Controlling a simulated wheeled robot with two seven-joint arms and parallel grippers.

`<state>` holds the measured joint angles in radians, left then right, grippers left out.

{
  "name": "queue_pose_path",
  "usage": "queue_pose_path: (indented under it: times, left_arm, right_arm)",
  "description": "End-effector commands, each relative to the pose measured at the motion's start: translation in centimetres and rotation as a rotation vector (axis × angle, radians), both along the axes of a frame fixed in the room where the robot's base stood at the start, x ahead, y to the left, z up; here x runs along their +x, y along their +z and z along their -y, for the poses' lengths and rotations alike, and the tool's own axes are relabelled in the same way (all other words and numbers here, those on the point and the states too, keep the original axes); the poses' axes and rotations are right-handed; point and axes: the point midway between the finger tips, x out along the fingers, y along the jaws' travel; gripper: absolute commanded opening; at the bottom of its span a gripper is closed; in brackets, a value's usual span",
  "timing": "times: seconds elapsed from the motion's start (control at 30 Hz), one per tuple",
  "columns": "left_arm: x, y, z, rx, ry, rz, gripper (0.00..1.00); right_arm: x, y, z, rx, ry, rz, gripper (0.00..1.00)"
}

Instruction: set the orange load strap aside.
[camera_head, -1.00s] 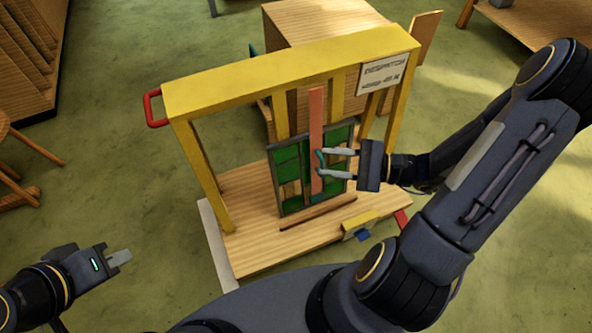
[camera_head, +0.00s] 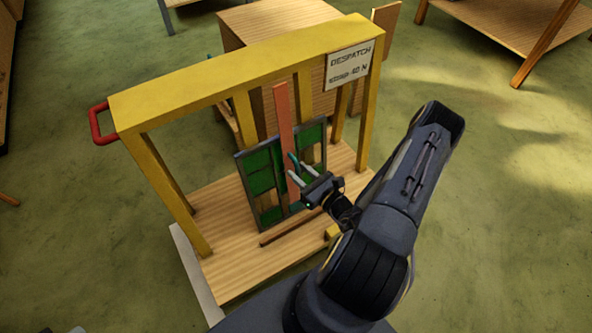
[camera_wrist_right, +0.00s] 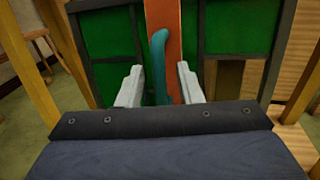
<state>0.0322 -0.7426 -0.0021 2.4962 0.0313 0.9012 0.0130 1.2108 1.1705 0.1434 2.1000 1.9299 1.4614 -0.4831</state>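The orange load strap (camera_head: 284,112) stands upright against the front of a green leaded panel (camera_head: 262,180) on the wooden base of a yellow frame. It also shows in the right wrist view (camera_wrist_right: 174,22), with a teal curved handle (camera_wrist_right: 159,62) in front of it. My right gripper (camera_head: 291,169) is at the strap's middle, coming from the lower right. In the right wrist view its two fingers (camera_wrist_right: 160,80) are apart, one on each side of the teal handle, with visible gaps. Only a grey sliver, apparently my left gripper (camera_head: 76,330), shows at the bottom left edge.
The yellow frame (camera_head: 240,62) has a top beam above the panel, a red handle (camera_head: 96,125) at left and a despatch sign (camera_head: 349,64) at right. A wooden ledge (camera_head: 290,227) runs before the panel. Tables stand behind; green floor at right is clear.

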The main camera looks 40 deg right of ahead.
Motion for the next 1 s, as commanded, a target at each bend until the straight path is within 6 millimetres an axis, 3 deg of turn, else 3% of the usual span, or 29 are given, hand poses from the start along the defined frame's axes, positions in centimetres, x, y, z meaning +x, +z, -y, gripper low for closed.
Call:
queue_pose_path:
  times: [0.17, 0.43, 0.7, 1.0]
  left_arm:
    - [0.0, -0.2, 0.0, 0.000, 0.000, 0.000, 0.00]
    - [0.0, -0.2, 0.0, 0.000, 0.000, 0.000, 0.00]
    - [0.0, -0.2, 0.0, 0.000, 0.000, 0.000, 0.00]
    - [0.0, -0.2, 0.0, 0.000, 0.000, 0.000, 0.00]
  right_arm:
    - [1.5, 0.0, -0.1, 0.000, 0.001, 0.000, 0.33]
    - [1.6, 0.1, -0.2, 0.001, 0.001, 0.000, 0.33]
    - [1.6, 0.0, -0.1, 0.001, 0.001, 0.000, 0.00]
    - [1.6, 0.1, -0.2, 0.002, 0.000, 0.001, 0.00]
